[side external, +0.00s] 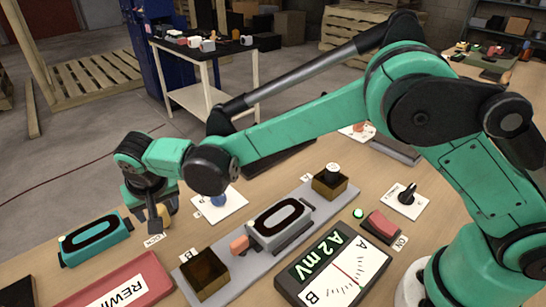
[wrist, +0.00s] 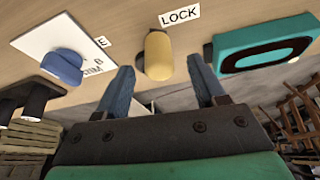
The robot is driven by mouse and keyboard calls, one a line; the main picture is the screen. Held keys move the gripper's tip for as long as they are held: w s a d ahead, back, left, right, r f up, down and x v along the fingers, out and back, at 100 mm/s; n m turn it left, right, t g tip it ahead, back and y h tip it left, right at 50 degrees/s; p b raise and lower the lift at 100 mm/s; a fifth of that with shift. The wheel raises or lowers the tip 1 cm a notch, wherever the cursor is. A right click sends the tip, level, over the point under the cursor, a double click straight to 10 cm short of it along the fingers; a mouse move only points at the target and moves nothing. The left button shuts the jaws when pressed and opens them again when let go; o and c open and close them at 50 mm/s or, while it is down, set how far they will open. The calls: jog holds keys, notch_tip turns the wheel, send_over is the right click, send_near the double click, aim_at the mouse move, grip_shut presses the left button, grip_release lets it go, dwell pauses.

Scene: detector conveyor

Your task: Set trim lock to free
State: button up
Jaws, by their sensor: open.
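The trim lock is a rounded yellow lever or knob (wrist: 158,54), standing from the wooden table beside a white label reading LOCK (wrist: 180,14). In the side external view a bit of the yellow lock (side external: 167,216) shows beside my fingers. My gripper (side external: 155,220) points down over it from above. In the wrist view my gripper (wrist: 160,68) is open, with one finger on either side of the yellow lock and gaps visible on both sides. How deep the fingers reach around it I cannot tell. No label reading free is visible.
A blue knob (wrist: 62,65) on a white plate is close on one side, a teal counter box (side external: 95,240) on the other. A grey rail (side external: 205,262) with two boxes, a counter, a meter (side external: 335,270) and a red rocker switch (side external: 380,226) stand to the right.

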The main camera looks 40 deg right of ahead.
jog(key=shift+x, duration=1)
grip_shut()
jog(key=shift+s+d+n, duration=0.1)
jog(key=shift+d+n, duration=0.05)
jog(key=shift+n, duration=0.15)
jog(key=n, duration=0.1)
jog(key=d+n+y, duration=0.1)
jog(key=n, duration=0.1)
jog(key=d+n+y, duration=0.1)
jog(key=n, duration=0.1)
jog(key=shift+s, duration=0.25)
jog(key=n, duration=0.1)
jog(key=d+n+g+y, duration=0.1)
jog(key=n, duration=0.1)
jog(key=shift+w+d+n, duration=0.1)
jog(key=shift+d+n, duration=0.15)
jog(key=shift+n, duration=0.05)
jog(key=shift+w+d+n+g+y, duration=0.1)
jog(key=shift+d+n+g+y, duration=0.15)
jog(key=shift+n, duration=0.45)
jog(key=shift+w+d+n+g+y, duration=0.15)
jog(key=shift+d+n+y, duration=0.15)
jog(key=shift+n, duration=0.4)
grip_release()
